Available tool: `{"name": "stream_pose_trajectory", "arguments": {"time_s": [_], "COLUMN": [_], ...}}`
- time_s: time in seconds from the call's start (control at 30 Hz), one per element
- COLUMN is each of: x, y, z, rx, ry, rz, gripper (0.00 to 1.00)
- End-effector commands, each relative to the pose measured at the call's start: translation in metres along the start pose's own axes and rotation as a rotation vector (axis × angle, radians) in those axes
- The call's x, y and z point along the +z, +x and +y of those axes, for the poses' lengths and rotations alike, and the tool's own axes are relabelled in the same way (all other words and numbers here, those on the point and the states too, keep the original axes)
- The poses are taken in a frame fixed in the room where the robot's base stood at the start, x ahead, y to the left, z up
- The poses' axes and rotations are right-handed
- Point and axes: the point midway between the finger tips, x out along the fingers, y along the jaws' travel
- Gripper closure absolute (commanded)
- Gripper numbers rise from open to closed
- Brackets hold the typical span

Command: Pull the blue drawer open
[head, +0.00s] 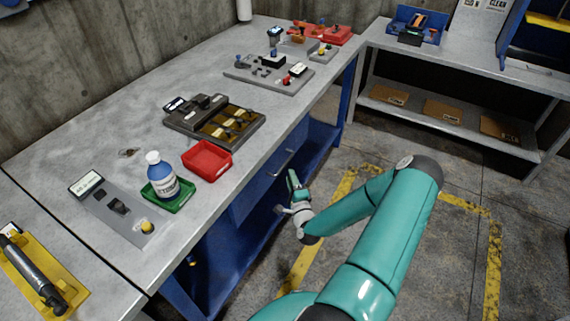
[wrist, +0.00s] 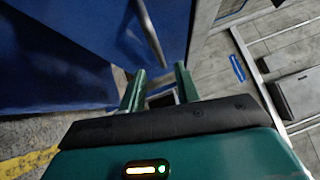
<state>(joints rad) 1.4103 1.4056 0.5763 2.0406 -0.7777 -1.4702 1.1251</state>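The blue drawer (head: 258,186) is under the edge of the grey workbench, and its front looks flush with the bench. Its silver bar handle (head: 281,165) is on the front. In the wrist view, the blue front (wrist: 95,30) fills the upper left and the handle (wrist: 150,32) runs down toward the gap between my fingers. My gripper (head: 294,188) is just below and right of the handle in the head view. In the wrist view, my gripper (wrist: 161,78) has its two green fingers apart with no object held. Whether they touch the handle cannot be told.
On the workbench (head: 75,150) are a red bin (head: 207,160), a white and blue bottle (head: 160,178) in a green tray, and a dark organiser (head: 215,120). A shelf unit (head: 455,75) stands at the back right. Yellow floor lines (head: 300,262) mark the open concrete beside the bench.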

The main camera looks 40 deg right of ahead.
Motion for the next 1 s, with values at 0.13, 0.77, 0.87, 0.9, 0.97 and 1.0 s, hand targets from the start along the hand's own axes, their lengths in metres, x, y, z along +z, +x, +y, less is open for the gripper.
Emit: {"name": "stream_pose_trajectory", "arguments": {"time_s": [0.13,0.77,0.87,0.9,0.97,1.0], "x": [0.001,0.002,0.002,0.002,0.002,0.002], "y": [0.031,0.076,0.076,0.076,0.076,0.076], "z": [0.000,0.001,0.001,0.001,0.001,0.001], "rx": [-0.001,0.003,0.003,0.003,0.003,0.003], "ry": [0.000,0.001,0.001,0.001,0.001,0.001], "rz": [-0.002,-0.003,-0.004,-0.004,-0.004,-0.004], "gripper": [0.68,0.68,0.85,0.93,1.00,1.00]}}
